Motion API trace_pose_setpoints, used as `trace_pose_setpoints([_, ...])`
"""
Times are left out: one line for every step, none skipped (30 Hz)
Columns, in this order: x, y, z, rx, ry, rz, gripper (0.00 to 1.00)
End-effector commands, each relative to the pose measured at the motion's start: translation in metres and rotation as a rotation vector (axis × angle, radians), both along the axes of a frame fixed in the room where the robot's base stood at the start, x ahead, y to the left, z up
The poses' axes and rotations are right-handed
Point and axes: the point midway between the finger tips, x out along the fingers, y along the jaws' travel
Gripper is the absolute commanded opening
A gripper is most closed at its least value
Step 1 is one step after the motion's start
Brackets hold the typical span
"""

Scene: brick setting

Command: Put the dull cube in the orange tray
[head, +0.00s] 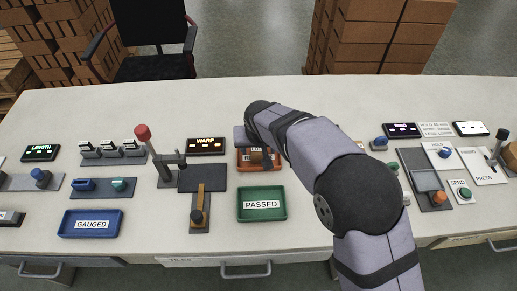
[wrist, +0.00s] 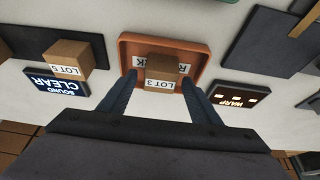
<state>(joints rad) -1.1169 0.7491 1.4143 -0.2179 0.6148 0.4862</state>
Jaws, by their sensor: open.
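A dull brown cube labelled LOT 3 (wrist: 163,70) sits in the orange tray (wrist: 197,48), covering part of the tray's label. My gripper (wrist: 159,78) is open, with one finger on each side of this cube. I cannot tell whether the fingers touch it. In the head view my arm hides most of the gripper and part of the orange tray (head: 262,168). A second, lighter tan cube labelled LOT 5 (wrist: 70,57) stands outside the tray, at the left of the wrist view.
A green PASSED tray (head: 262,215) lies in front of the orange tray, and a blue GAUGED tray (head: 90,223) is at the front left. A red-knobbed lever (head: 143,132) stands upright left of my arm. The WARP display (head: 206,146) is beside the orange tray.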

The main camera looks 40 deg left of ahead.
Motion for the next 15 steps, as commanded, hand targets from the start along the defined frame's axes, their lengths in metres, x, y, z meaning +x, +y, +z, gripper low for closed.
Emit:
trace_pose_setpoints([-0.002, -0.001, 0.008, 0.004, -0.002, 0.001, 0.57])
trace_pose_setpoints([-0.003, -0.002, 0.012, 0.004, -0.002, 0.001, 0.57])
trace_pose_setpoints([-0.005, -0.005, 0.017, 0.003, -0.001, 0.001, 0.57])
trace_pose_setpoints([-0.007, -0.006, 0.022, 0.003, -0.001, 0.001, 0.57])
trace_pose_setpoints([-0.008, -0.007, 0.028, 0.005, -0.002, 0.0, 0.57])
trace_pose_setpoints([-0.01, -0.009, 0.035, 0.004, -0.001, 0.0, 0.57])
trace_pose_setpoints([-0.012, -0.011, 0.04, 0.004, -0.001, 0.0, 0.57])
trace_pose_setpoints([-0.013, -0.013, 0.045, 0.004, -0.001, 0.0, 0.57])
trace_pose_setpoints([-0.015, -0.014, 0.052, 0.005, -0.001, 0.0, 0.57])
trace_pose_setpoints([-0.017, -0.016, 0.056, 0.003, -0.001, 0.001, 0.57])
trace_pose_setpoints([-0.018, -0.017, 0.061, 0.004, -0.002, 0.001, 0.57])
trace_pose_setpoints([-0.02, -0.019, 0.067, 0.004, -0.002, 0.001, 0.57])
trace_pose_setpoints([-0.021, -0.021, 0.071, 0.003, -0.001, 0.002, 0.57])
trace_pose_setpoints([-0.023, -0.022, 0.075, 0.003, -0.001, 0.002, 0.57])
trace_pose_setpoints([-0.024, -0.023, 0.08, 0.002, 0.0, 0.002, 0.57])
